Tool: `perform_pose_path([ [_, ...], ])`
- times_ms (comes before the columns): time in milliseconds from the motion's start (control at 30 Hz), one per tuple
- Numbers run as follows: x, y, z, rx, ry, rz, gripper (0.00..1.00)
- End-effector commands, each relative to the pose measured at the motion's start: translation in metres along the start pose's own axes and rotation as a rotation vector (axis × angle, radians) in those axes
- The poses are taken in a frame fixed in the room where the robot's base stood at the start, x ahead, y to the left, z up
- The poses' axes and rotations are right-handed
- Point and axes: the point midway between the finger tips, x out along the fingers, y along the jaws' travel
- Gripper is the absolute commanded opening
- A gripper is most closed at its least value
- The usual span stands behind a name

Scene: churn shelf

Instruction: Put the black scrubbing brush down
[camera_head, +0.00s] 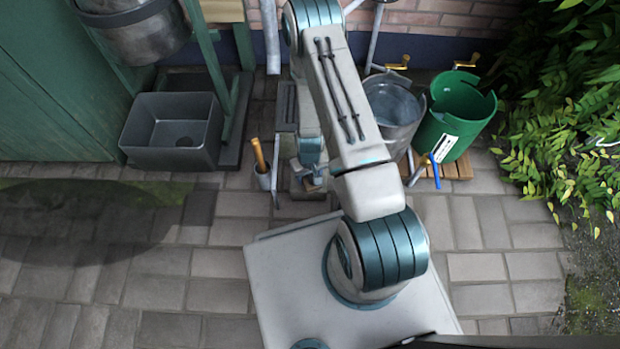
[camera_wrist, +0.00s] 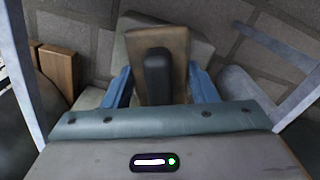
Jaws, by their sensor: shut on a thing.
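The black scrubbing brush (camera_wrist: 157,75) is between the two blue fingers of my gripper (camera_wrist: 160,88) in the wrist view. It shows a dark rounded grip on a brownish block. My gripper is shut on it. A paler flat surface shows just behind the brush; I cannot tell whether they touch. In the head view my gripper (camera_head: 309,178) is low, past the front edge of my base and left of the buckets. My arm hides much of that spot, and the brush is not clear there.
Grey metal legs (camera_wrist: 268,38) stand close on both sides in the wrist view, with wooden slats (camera_wrist: 57,68) at left. The head view shows a metal bucket (camera_head: 392,104), a green bucket (camera_head: 455,118), a grey basin (camera_head: 172,130) and an orange-brown handle (camera_head: 259,156). Paving at left is clear.

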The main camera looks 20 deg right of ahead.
Motion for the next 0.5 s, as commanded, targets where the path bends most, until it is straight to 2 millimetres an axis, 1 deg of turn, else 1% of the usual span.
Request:
perform_pose_path([
  [33,0.0125,0.0000,-0.0003,0.001,0.001,0.000,0.27],
  [100,0.0171,0.0001,-0.0007,0.000,0.002,0.000,0.27],
  [333,0.0152,0.0002,-0.0006,0.000,0.002,0.000,0.27],
  [467,0.0196,0.0002,-0.0004,0.000,0.002,0.000,0.27],
  [500,0.0184,0.0002,-0.0004,0.000,0.002,0.000,0.61],
])
